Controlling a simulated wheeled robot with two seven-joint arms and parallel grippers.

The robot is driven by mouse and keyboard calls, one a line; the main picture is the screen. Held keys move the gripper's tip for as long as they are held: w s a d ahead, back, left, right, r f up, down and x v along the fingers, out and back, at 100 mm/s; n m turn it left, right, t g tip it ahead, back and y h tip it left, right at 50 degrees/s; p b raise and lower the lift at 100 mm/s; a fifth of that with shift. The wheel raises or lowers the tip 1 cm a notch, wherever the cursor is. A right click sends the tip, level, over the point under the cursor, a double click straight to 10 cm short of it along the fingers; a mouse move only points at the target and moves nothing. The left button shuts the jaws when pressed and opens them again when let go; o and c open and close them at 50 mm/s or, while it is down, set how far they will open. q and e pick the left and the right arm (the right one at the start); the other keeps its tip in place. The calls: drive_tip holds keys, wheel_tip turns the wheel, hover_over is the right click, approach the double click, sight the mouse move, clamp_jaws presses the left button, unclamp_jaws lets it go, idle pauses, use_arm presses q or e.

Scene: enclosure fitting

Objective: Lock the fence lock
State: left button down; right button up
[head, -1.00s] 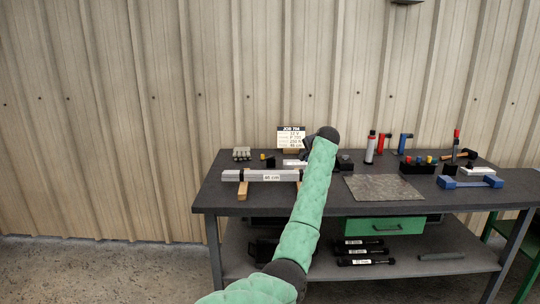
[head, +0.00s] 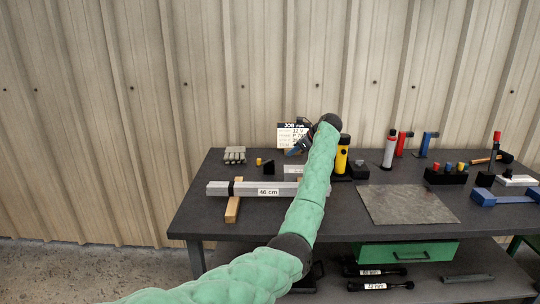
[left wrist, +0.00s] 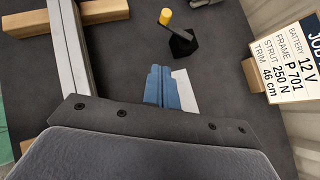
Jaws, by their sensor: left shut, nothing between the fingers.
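A black block with a yellow-tipped lever, which looks like the fence lock (head: 268,167), stands on the bench behind the grey rail (head: 225,188) labelled 46 cm. In the left wrist view the lock (left wrist: 183,43) has its lever leaning up and left, with the yellow grip (left wrist: 165,17) at its end. My left gripper (head: 296,151) is at the back of the bench, right of the lock, near the job card. In the left wrist view its blue fingers (left wrist: 158,88) are together and empty, apart from the lock. My right gripper is not in view.
The job card (head: 291,136) stands close behind my left gripper. A yellow torch (head: 342,155) stands to its right. A wooden block (head: 233,209) supports the rail. A grey mat (head: 407,204) lies to the right, with bottles and tools behind it.

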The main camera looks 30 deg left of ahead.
use_arm(q)
drive_tip(key=p, duration=0.2)
approach(261, 164)
drive_tip(key=f, duration=0.4)
drive_tip(key=shift+a+f, duration=0.1)
drive_tip(key=shift+a, duration=0.2)
drive_tip(key=a, duration=0.3)
drive_tip(key=shift+s+p, duration=0.1)
drive_tip(key=shift+p, duration=0.25)
drive_tip(key=shift+a, duration=0.3)
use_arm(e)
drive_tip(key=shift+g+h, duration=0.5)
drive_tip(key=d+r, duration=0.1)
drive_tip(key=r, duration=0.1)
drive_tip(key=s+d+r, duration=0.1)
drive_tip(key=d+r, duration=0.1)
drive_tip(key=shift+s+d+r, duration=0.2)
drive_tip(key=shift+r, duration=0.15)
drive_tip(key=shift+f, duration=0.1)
